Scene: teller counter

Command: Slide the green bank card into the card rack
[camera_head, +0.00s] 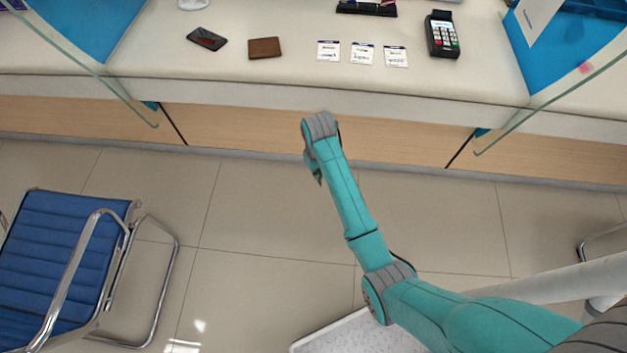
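No green bank card can be made out on the counter. The arm's end is over the floor in front of the counter. My gripper (316,174) is mostly hidden under the wrist, and only a small dark greenish part shows. I cannot tell whether its fingers are open or shut, or whether they hold anything. A black holder (366,10) at the back of the counter, cut off by the top edge, may be the card rack; I cannot be sure.
The counter (200,66) carries a phone (206,39), a brown wallet (264,48), three small white cards (363,54) and a card terminal (442,36). Glass panels (560,90) stand at both sides. A blue chair (65,250) is at lower left.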

